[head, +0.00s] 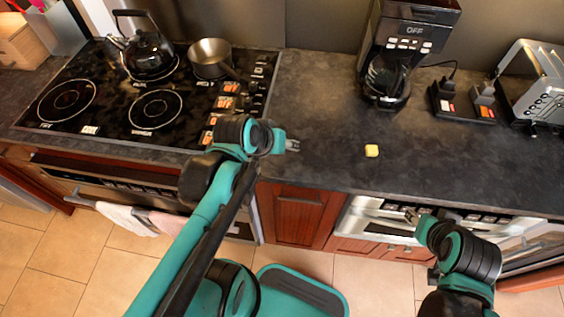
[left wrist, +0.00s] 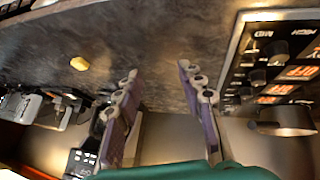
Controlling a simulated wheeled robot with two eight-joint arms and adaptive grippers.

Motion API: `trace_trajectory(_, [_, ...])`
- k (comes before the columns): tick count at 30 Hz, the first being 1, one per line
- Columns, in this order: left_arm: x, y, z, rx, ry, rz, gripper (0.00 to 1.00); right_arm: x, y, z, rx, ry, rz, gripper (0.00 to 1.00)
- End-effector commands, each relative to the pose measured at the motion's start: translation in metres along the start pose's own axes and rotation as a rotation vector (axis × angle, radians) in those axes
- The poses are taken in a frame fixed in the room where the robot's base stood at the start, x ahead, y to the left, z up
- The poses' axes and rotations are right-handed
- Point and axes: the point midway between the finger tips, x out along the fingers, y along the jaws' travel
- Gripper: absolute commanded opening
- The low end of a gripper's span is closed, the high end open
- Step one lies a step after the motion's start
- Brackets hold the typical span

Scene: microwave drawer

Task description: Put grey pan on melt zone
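The grey pan (head: 208,57) sits on the back right of the black cooktop (head: 110,112), its handle toward the front right. The pan also shows at the right edge of the left wrist view (left wrist: 285,120). The zone labels on the cooktop are too small to read surely, so I cannot tell which is the melt zone. The front right ring (head: 155,109) is bare. My left gripper (head: 291,145) is over the counter, right of the cooktop, away from the pan. Its fingers are apart and empty in the left wrist view (left wrist: 158,75). My right gripper (head: 412,214) is near the appliance front, its fingers unclear.
A black kettle (head: 148,54) stands on the back left ring. The front left ring (head: 67,101) is bare. A yellow block (head: 371,151) lies on the counter (head: 320,110). A coffee maker (head: 400,50) and a toaster (head: 538,85) stand at the back right.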

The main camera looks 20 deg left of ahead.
Motion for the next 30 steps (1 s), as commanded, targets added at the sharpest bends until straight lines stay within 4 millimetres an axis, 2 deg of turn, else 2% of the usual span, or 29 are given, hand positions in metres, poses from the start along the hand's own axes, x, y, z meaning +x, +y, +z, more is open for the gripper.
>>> trace_trajectory(1, [-0.006, 0.006, 0.016, 0.087, -0.002, -0.019, 0.39, 0.000, 0.000, 0.000, 0.000, 0.000, 0.000, 0.40])
trace_trajectory(3, [-0.011, 0.007, 0.031, 0.186, 0.003, -0.051, 0.39, 0.000, 0.000, 0.000, 0.000, 0.000, 0.000, 0.40])
trace_trajectory(8, [-0.018, 0.006, 0.046, 0.311, 0.013, -0.091, 0.39, 0.000, 0.000, 0.000, 0.000, 0.000, 0.000, 0.40])
trace_trajectory(30, [-0.019, 0.005, 0.048, 0.328, 0.016, -0.098, 0.39, 0.000, 0.000, 0.000, 0.000, 0.000, 0.000, 0.40])
